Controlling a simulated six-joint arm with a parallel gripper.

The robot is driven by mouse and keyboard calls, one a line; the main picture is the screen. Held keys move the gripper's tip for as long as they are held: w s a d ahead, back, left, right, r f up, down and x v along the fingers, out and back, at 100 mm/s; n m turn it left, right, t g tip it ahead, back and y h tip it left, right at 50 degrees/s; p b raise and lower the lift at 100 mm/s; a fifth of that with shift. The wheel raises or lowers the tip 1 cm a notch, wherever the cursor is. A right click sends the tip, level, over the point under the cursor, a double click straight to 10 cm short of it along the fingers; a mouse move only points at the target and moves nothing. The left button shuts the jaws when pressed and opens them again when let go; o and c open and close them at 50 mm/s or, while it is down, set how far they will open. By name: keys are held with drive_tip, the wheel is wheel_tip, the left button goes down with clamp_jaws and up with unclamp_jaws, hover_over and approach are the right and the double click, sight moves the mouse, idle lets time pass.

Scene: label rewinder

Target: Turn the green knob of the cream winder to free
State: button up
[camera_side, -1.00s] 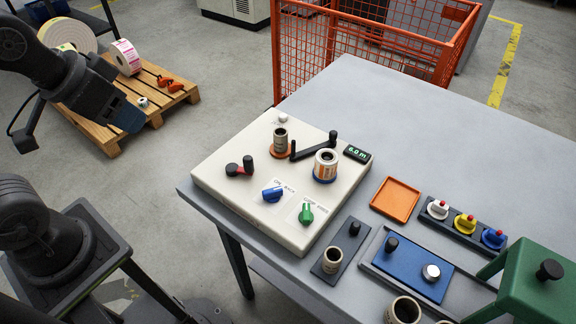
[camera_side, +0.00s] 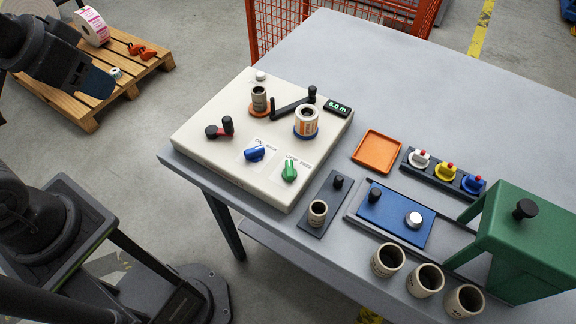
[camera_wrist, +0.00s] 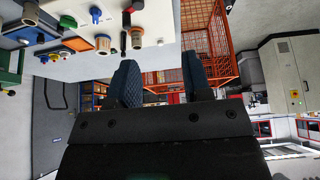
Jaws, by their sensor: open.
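The cream winder (camera_side: 213,151) lies on the grey table, a flat box with knobs and spools on top. Its green knob (camera_side: 289,171) is at the front right corner, beside a printed label too small to read surely. A blue knob (camera_side: 254,153) is to its left. In the wrist view, the green knob (camera_wrist: 68,22) and blue knob (camera_wrist: 96,14) show at the upper left. My gripper (camera_wrist: 160,85) is open and empty, its two dark fingers apart. In the side view my gripper (camera_side: 95,92) hangs at the upper left, well away from the winder.
A red-handled crank (camera_side: 220,129), a spool (camera_side: 306,122) and a black arm (camera_side: 293,107) stand on the winder. An orange tray (camera_side: 377,151), a blue plate (camera_side: 396,217) and a green stand (camera_side: 525,240) are to the right. An orange mesh cage (camera_side: 290,25) stands behind.

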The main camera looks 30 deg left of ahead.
drive_tip(key=shift+n+g+h, duration=0.3)
drive_tip(key=shift+n+g, duration=0.4)
drive_tip(key=shift+n, duration=0.1)
drive_tip(key=w+d, duration=0.1)
drive_tip(key=w+d+r, duration=0.1)
drive_tip(key=w, duration=0.1)
drive_tip(key=w+d, duration=0.2)
drive_tip(key=shift+d+r, duration=0.1)
drive_tip(key=shift+r, duration=0.3)
drive_tip(key=n+g, duration=0.4)
drive_tip(key=n, duration=0.1)
hover_over(290, 168)
wheel_tip(290, 168, down, 8)
wheel_tip(290, 168, down, 14)
drive_tip(key=shift+r, duration=0.1)
clamp_jaws()
